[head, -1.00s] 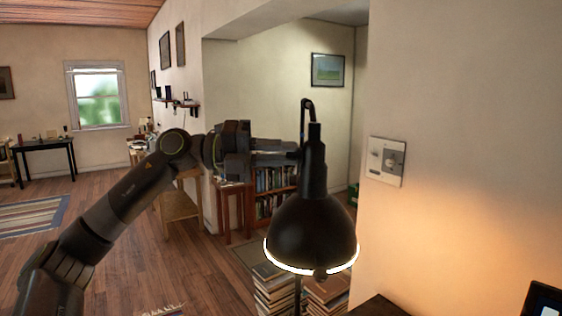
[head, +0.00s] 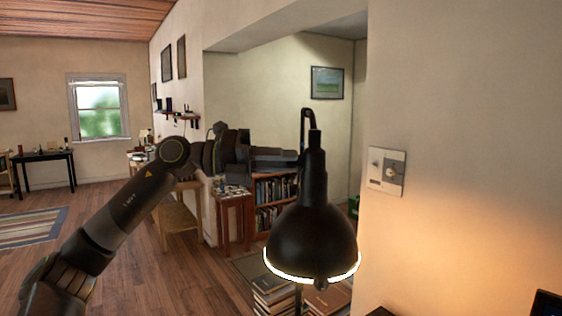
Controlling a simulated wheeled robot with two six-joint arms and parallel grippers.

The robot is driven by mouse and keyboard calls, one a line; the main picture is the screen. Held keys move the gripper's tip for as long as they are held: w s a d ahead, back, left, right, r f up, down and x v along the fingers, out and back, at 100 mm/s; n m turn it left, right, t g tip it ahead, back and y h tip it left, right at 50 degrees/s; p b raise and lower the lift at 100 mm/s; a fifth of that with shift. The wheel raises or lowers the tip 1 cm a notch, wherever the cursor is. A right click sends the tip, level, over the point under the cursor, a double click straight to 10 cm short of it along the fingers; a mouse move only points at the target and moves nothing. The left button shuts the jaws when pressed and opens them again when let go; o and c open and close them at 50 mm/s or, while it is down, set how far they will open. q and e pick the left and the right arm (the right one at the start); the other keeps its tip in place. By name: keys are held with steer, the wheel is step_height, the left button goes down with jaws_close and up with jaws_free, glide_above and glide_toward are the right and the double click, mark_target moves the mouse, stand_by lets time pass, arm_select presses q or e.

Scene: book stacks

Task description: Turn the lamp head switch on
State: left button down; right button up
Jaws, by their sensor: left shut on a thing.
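The black desk lamp head (head: 311,238) hangs in the middle of the head view, its shade facing down. Its rim glows bright and warm light falls on the wall at right. A small knob shows at the front of the shade's lower edge (head: 320,283). My left gripper (head: 298,158) comes in from the left and is shut, its fingertips at the lamp's narrow neck (head: 314,165). The neck hides the very tips, so the exact contact is hard to see. My right gripper is not in view.
A wall switch plate (head: 387,172) is at right. Book stacks (head: 272,297) stand on the floor below the lamp. A bookcase (head: 275,205) and a small wooden stand (head: 233,215) are behind my gripper. Open wooden floor (head: 150,250) lies at left.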

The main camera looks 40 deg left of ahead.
arm_select(q)
steer(key=c, duration=1.3)
jaws_free()
steer(key=shift+c, duration=0.2)
steer(key=b+v, duration=1.1)
steer(key=v, duration=0.6)
steer(key=shift+s+a, duration=0.15)
